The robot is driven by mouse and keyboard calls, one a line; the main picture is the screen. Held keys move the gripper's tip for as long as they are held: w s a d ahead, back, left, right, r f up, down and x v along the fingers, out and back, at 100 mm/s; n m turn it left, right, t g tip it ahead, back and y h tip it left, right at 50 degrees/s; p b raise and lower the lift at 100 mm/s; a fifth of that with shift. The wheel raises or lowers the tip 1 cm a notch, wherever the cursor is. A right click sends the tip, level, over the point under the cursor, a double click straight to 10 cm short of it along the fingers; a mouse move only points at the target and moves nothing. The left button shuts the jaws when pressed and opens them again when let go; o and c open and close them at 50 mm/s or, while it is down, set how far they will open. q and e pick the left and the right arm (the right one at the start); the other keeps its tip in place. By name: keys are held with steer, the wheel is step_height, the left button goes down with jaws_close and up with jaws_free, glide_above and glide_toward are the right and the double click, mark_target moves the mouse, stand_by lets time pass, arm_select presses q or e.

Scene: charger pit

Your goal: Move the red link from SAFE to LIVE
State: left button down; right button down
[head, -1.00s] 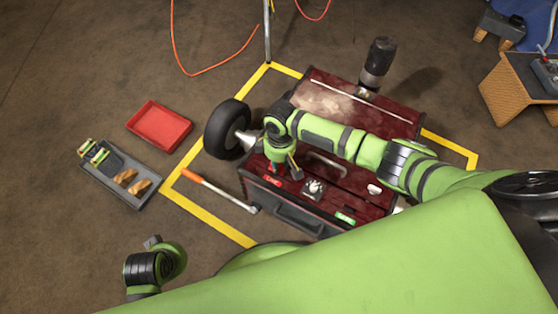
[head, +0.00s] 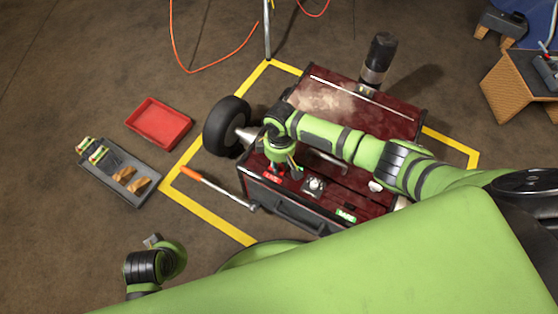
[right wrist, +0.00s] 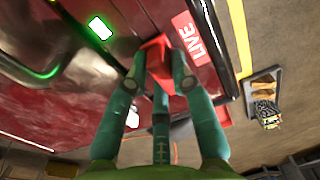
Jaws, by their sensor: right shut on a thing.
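My right gripper (head: 283,167) is over the top front edge of the dark red box (head: 395,115), beside the red LIVE label (head: 272,174). In the right wrist view its fingers (right wrist: 160,75) are shut on a red piece, the red link (right wrist: 155,52). The link is just beside the LIVE label (right wrist: 190,36); whether it is seated there I cannot tell. The green SAFE label (head: 346,215) is farther right on the box, with no gripper at it. My left gripper (head: 152,241) is at lower left, away from the box; its fingers are unclear.
A round dial (head: 315,185) sits between the labels. A black wheel (head: 227,126) and an orange-handled bar (head: 215,190) are left of the box. A red tray (head: 159,123) and a grey tray (head: 145,193) lie on the floor. A dark cylinder (head: 379,60) stands behind.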

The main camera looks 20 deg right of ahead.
steer(key=c, duration=1)
jaws_free()
step_height(320, 180, up, 12)
steer(key=shift+w+d, duration=0.15)
steer(key=shift+f, duration=0.1)
